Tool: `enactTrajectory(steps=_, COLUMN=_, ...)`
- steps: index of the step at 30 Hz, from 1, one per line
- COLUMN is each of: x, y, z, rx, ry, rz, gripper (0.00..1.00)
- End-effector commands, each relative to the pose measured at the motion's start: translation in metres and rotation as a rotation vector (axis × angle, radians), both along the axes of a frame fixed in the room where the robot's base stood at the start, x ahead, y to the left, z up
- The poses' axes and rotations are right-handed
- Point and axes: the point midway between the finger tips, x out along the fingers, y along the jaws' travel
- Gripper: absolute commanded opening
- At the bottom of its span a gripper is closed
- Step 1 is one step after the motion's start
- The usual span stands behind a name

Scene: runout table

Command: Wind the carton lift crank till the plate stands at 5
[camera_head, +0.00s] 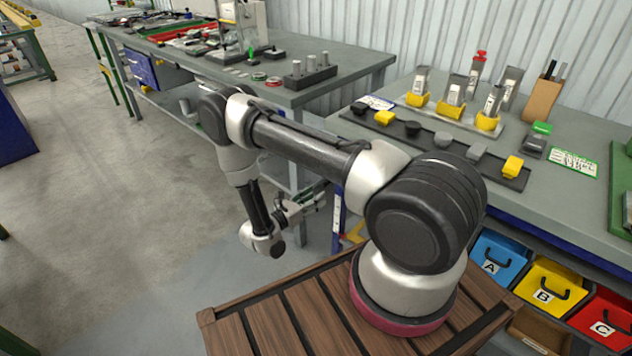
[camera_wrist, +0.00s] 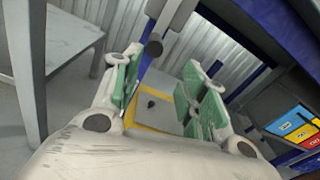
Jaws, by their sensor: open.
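My gripper (camera_wrist: 163,88) is open and empty, its green-padded fingers spread wide in the wrist view. A dark round knob (camera_wrist: 154,46), seemingly the crank handle, shows ahead of and between the fingers, apart from them. Behind it is a grey panel with a yellow edge (camera_wrist: 150,114) and a small black spot. In the head view my gripper (camera_head: 318,197) is beside the left end of the right bench, near a blue-and-white upright (camera_head: 338,226) and a yellow part (camera_head: 355,232). My arm hides much of this spot. I cannot read the plate's height or a scale.
The right bench (camera_head: 580,205) carries a dark strip of coloured blocks (camera_head: 440,143) and yellow-based holders. Blue (camera_head: 497,258), yellow (camera_head: 548,285) and red (camera_head: 603,318) bins hang below. Another bench (camera_head: 345,68) stands behind. Open floor (camera_head: 110,200) lies to the left.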

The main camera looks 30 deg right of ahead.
Motion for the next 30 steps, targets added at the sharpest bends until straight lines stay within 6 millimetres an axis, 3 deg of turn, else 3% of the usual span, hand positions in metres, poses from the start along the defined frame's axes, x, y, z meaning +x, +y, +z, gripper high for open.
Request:
enactTrajectory(steps=5, x=0.013, y=-0.001, z=0.007, rx=-0.025, ry=-0.019, rz=0.047, gripper=0.42)
enactTrajectory(steps=18, x=0.035, y=-0.062, z=0.008, rx=-0.024, ry=-0.021, rz=0.043, gripper=0.42)
enactTrajectory(steps=28, x=0.037, y=-0.068, z=0.008, rx=-0.023, ry=-0.02, rz=0.045, gripper=0.42)
enactTrajectory(steps=30, x=0.037, y=-0.068, z=0.008, rx=-0.023, ry=-0.02, rz=0.045, gripper=0.33)
